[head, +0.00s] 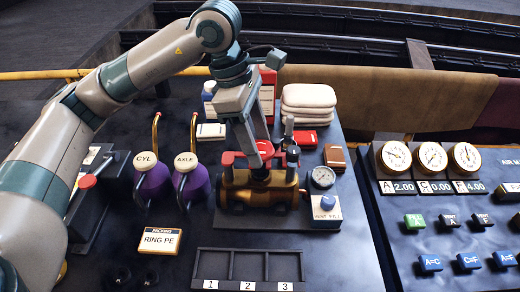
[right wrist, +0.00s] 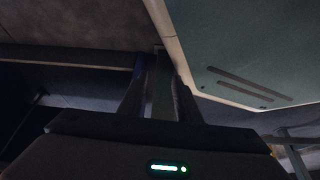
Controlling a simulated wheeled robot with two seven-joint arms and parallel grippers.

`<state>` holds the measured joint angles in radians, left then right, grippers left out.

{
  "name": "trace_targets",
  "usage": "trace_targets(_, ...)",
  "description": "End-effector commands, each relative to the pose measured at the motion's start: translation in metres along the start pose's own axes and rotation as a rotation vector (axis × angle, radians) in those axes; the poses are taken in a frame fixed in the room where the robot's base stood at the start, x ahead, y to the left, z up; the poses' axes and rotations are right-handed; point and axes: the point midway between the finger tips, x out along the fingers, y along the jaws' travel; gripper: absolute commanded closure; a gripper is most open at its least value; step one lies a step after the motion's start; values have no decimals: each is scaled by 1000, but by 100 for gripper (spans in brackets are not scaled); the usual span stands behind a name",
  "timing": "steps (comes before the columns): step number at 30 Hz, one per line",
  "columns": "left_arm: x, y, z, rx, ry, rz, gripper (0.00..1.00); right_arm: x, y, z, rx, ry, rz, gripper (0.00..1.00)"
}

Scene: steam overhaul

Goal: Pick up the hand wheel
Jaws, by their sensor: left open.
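The red hand wheel (head: 231,158) sits on top of a brass valve body (head: 236,193) in the middle of the head view. My left gripper (head: 262,168) comes down over it from above, open, with its fingers at the wheel. The fingers and arm hide part of the wheel, and I cannot tell whether they touch it. My right gripper (right wrist: 160,90) shows only as dark fingers in the dim right wrist view; its opening is unclear. No task object shows there.
Purple oil cans marked CYL (head: 152,186) and AXLE (head: 190,186) stand left of the valve. A pressure gauge (head: 322,178) is close on its right. A numbered tray (head: 248,250) lies in front. White pads (head: 308,96) are stacked behind. A gauge panel (head: 430,200) is at right.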

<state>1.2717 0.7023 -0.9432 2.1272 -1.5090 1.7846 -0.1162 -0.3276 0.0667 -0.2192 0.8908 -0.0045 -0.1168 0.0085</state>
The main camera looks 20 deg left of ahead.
Motion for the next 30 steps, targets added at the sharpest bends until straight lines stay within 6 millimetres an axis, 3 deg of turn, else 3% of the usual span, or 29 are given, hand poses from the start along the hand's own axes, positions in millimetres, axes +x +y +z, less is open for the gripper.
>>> trace_targets(7, 0, 0, 0, 0, 0, 0, 49, 0, 0, -2, 0, 3, 0, 69)
trace_targets(12, 0, 0, 0, 0, 0, 0, 85, 0, 0, -4, 0, 7, 0, 69)
trace_targets(25, -6, 1, 2, 0, -1, 1, 85, 3, 0, -5, 0, 13, 0, 69)
trace_targets(30, -19, 1, 6, 1, -1, 3, 85, 8, -1, -18, 0, 47, -1, 69)
